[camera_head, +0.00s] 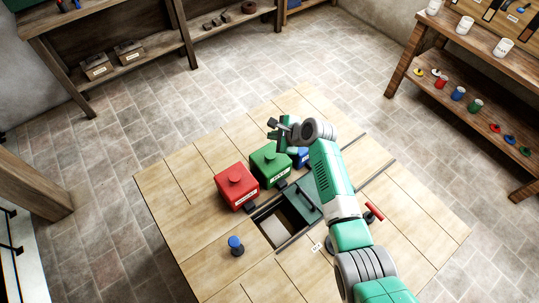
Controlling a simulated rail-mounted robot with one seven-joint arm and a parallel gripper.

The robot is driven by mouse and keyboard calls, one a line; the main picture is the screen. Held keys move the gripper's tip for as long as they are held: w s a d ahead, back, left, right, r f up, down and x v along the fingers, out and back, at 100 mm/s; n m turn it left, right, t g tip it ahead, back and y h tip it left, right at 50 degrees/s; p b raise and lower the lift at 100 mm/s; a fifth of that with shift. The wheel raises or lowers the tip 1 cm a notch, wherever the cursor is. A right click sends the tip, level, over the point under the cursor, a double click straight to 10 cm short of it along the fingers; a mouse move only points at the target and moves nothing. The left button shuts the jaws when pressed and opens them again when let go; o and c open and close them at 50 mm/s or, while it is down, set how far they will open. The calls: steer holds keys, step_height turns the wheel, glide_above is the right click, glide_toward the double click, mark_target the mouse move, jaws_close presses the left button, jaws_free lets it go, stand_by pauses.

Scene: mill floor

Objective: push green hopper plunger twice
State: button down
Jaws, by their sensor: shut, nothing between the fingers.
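The green hopper (268,173) stands on the wooden table between a red hopper (236,193) on its left and a blue hopper (303,158) on its right. It is a green box with a round plunger (269,152) on top and a small label on its front. My gripper (271,129) is shut and empty. In the picture it lies just above and behind the green hopper's top; I cannot tell its height or whether it touches the plunger. My arm partly hides the blue hopper.
A rectangular opening (276,229) in the table lies in front of the hoppers, beside a green panel (309,202). A blue knob (236,244) stands front left and a red handle (373,211) right. The table's left part is clear. Shelves stand around the floor.

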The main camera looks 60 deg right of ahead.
mark_target(269, 153)
step_height(269, 153, down, 7)
steer(key=b, duration=0.6)
steer(key=shift+f, duration=0.1)
steer(key=shift+f+b, duration=0.35)
steer(key=shift+f, duration=0.1)
stand_by(1.2)
steer(key=shift+f, duration=0.3)
steer(key=shift+f+b, duration=0.75)
steer(key=shift+f, duration=0.15)
stand_by(0.8)
steer(key=shift+r+p, duration=1.3)
steer(key=shift+p, duration=0.05)
steer(key=shift+r, duration=0.1)
